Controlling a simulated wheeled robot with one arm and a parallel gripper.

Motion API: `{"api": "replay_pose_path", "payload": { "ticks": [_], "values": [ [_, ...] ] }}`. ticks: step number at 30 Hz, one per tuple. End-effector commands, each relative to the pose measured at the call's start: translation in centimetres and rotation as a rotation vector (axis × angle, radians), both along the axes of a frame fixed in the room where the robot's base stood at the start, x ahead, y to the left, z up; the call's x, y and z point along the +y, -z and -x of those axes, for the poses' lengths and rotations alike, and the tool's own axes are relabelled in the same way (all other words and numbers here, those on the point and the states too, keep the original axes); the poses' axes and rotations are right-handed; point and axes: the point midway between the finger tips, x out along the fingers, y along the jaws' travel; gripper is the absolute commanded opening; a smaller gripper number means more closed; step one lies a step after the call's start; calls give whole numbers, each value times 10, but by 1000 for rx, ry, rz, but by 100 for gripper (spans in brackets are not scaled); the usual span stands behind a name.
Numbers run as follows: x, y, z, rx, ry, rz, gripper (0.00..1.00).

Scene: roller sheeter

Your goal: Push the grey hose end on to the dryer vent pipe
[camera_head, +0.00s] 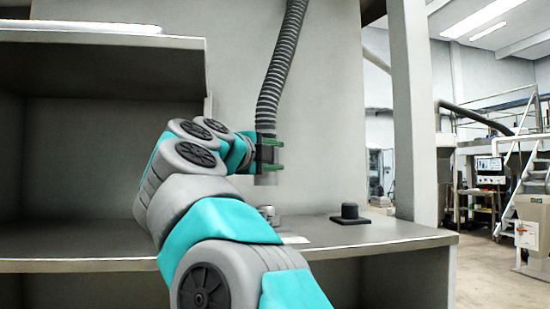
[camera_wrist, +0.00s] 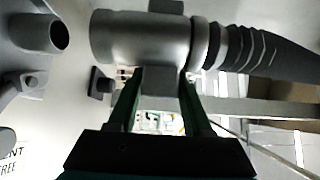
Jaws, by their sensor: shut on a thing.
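The grey hose (camera_head: 280,75) hangs from above in the head view. My gripper (camera_head: 268,152) is shut on the grey hose end (camera_head: 266,179), whose cuff points down. In the wrist view, my gripper (camera_wrist: 160,80) grips a block on the side of the smooth hose end (camera_wrist: 130,38). The grey vent pipe (camera_wrist: 40,33) lies just beyond the cuff's open end, its round mouth facing the cuff. A gap separates them, and they look roughly in line. In the head view the pipe (camera_head: 268,213) is low on the counter, partly hidden by my arm.
A black stub on a square plate (camera_head: 350,213) stands on the counter (camera_head: 390,236) to the right; it also shows in the wrist view (camera_wrist: 101,84). A partly cut-off label (camera_wrist: 11,160) lies near the pipe. An open cabinet (camera_head: 90,150) stands left, a post (camera_head: 414,110) right.

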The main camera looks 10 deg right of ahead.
Motion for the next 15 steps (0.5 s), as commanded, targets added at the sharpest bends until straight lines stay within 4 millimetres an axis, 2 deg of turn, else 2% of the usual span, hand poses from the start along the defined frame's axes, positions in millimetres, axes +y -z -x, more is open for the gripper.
{"api": "replay_pose_path", "payload": {
  "ticks": [15],
  "values": [
    [-3,-12,8,-15,160,7,0]
  ]
}}
